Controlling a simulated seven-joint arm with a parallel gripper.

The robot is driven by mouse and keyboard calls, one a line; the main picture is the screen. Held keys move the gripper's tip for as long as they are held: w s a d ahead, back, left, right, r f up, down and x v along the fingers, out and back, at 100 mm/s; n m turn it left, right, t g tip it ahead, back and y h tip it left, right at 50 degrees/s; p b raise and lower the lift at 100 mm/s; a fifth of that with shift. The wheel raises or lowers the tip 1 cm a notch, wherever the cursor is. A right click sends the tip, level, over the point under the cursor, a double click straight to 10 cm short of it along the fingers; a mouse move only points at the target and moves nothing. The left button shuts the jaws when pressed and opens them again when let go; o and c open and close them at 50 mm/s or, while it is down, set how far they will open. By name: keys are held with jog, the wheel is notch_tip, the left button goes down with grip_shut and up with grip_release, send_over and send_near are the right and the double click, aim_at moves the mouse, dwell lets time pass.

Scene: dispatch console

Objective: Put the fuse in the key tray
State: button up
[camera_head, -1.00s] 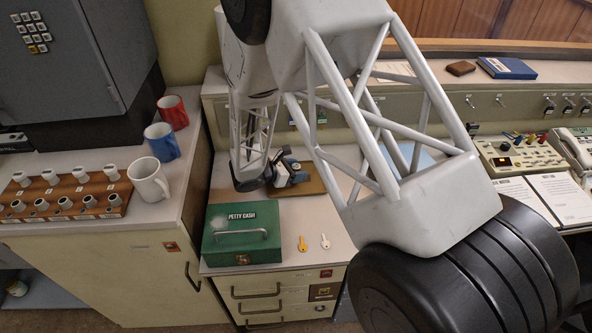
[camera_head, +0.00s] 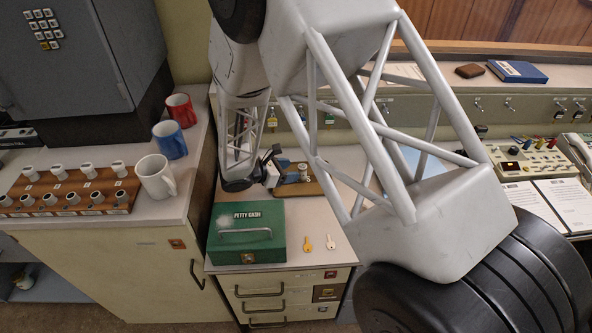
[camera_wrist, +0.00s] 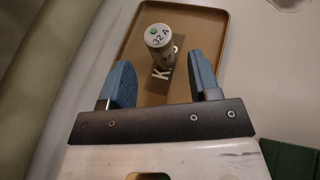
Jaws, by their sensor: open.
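The fuse (camera_wrist: 160,40), a pale cylinder marked 32 A with a green dot on its end, stands upright in the shallow brown key tray (camera_wrist: 205,30). The tray's dark label, partly hidden by the fuse, shows a K. In the head view the fuse (camera_head: 303,168) stands in the tray (camera_head: 313,188) on the counter. My gripper (camera_head: 271,167) is open and empty just left of the fuse. In the wrist view its two blue fingers (camera_wrist: 163,82) are apart, with the fuse beyond their tips and clear of them.
A green petty cash box (camera_head: 246,238) sits in front of my gripper. A yellow key (camera_head: 307,244) and a silver key (camera_head: 330,241) lie beside it. Mugs (camera_head: 156,177) and a wooden rack of several fuses (camera_head: 70,192) stand on the left cabinet.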

jog(key=shift+v, duration=0.95)
jog(key=s+d+r+m+g+y, duration=0.2)
jog(key=s+d+r+m+g, duration=0.1)
jog(key=s+d+r+m, duration=0.5)
jog(key=s+d+r+m+g+y, duration=0.3)
jog(key=s+d+r, duration=0.15)
jog(key=r, duration=0.65)
jog(key=s+d+r+m+t+y, duration=0.1)
jog(key=s+d+r+m+y, duration=0.1)
jog(key=s+r+m, duration=0.4)
jog(key=s+d+r+m+t+y, duration=0.2)
jog(key=s+r+m+y, duration=0.3)
jog(key=s, duration=1)
jog(key=shift+s+d+r+m+y, duration=0.15)
jog(key=shift+d+r+m+y, duration=0.15)
jog(key=shift+d+r+m, duration=0.25)
jog(key=shift+d, duration=0.1)
